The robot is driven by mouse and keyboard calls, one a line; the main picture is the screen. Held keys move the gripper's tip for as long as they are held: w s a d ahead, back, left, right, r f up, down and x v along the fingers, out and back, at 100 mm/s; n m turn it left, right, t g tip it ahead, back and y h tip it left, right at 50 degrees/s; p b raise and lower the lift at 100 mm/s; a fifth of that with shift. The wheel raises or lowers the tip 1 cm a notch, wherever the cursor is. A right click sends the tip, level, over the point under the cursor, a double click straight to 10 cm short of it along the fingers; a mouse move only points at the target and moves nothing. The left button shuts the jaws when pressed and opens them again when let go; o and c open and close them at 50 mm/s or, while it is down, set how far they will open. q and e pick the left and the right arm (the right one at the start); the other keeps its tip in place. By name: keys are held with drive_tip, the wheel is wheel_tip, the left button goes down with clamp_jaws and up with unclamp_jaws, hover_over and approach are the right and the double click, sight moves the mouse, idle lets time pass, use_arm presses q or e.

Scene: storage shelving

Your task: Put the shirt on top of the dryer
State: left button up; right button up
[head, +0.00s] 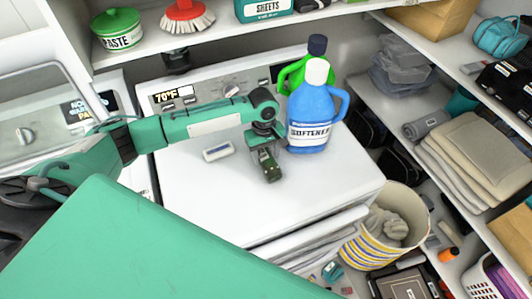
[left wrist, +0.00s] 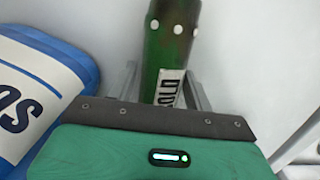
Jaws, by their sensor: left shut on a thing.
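My left gripper (head: 267,165) is over the white machine top (head: 220,185), its fingers pointing down. It is shut on a dark green object (head: 269,172) with white dots and a lettered label, which also shows between the fingers in the left wrist view (left wrist: 171,45). I cannot tell exactly what this object is. The blue softener bottle (head: 311,115) stands close to the right of the gripper; its side shows in the left wrist view (left wrist: 35,85). Grey-beige cloth (head: 385,224) lies in a striped basket. I cannot identify a shirt for certain. My right gripper is out of view.
A green bottle (head: 292,77) stands behind the blue one. Folded beige cloths (head: 480,152) lie on the right shelf. The front part of the machine top is clear. A shelf (head: 215,45) overhangs its back.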

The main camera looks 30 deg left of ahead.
sight(265, 150)
use_arm(q)
drive_tip(key=o, duration=1)
drive_tip(key=shift+f, duration=0.1)
drive_tip(key=shift+o, duration=0.2)
drive_tip(key=shift+r, duration=0.35)
wheel_tip(265, 150, up, 12)
drive_tip(key=w+a+b, duration=0.1)
drive_tip(key=b, duration=0.2)
drive_tip(key=shift+f+b, duration=0.25)
drive_tip(key=shift+b, duration=0.1)
drive_tip(key=shift+f, duration=0.1)
